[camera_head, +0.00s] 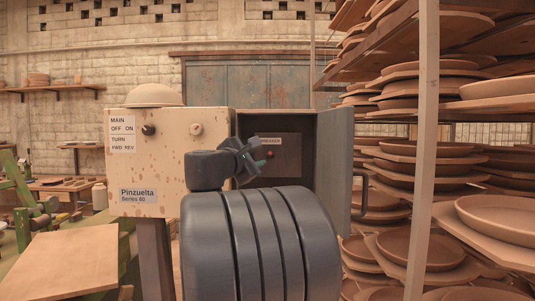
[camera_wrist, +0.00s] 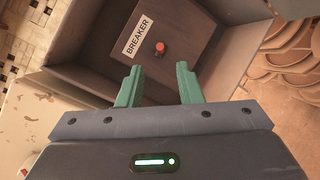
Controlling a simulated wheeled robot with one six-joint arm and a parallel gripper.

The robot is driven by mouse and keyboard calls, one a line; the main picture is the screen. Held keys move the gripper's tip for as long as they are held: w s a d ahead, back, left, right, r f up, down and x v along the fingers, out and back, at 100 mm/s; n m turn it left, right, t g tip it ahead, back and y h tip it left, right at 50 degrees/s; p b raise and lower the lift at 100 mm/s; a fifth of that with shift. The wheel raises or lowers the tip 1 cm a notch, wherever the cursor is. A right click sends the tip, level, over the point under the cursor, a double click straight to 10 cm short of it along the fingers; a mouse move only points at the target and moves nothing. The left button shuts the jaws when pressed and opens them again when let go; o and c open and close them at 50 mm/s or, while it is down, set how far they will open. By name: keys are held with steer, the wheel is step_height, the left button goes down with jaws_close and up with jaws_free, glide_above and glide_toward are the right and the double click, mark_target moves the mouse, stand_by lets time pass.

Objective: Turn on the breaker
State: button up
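The breaker (camera_wrist: 159,48) is a small red-orange knob or lever on a dark panel, below a white BREAKER label (camera_wrist: 138,36). In the head view the breaker (camera_head: 270,154) is partly hidden behind my gripper. It sits inside an open grey box (camera_head: 335,160) whose door is swung out to the right. My gripper (camera_wrist: 159,85) is open, its two green fingers apart with nothing between them. The fingertips point at the panel, and the breaker shows beyond them, roughly between them and apart from them. In the head view my gripper (camera_head: 258,160) is at the box's opening.
A cream control box (camera_head: 160,175) labelled Pinzuelta stands left of the breaker box, with two knobs and a bowl-shaped lid on top. Racks of clay plates (camera_head: 470,150) fill the right side, behind a pale post (camera_head: 424,130). A wooden board (camera_head: 65,262) lies at lower left.

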mark_target(270, 154)
steer(key=p+x, duration=0.1)
steer(key=x, duration=0.7)
steer(key=shift+c, duration=0.2)
jaws_close()
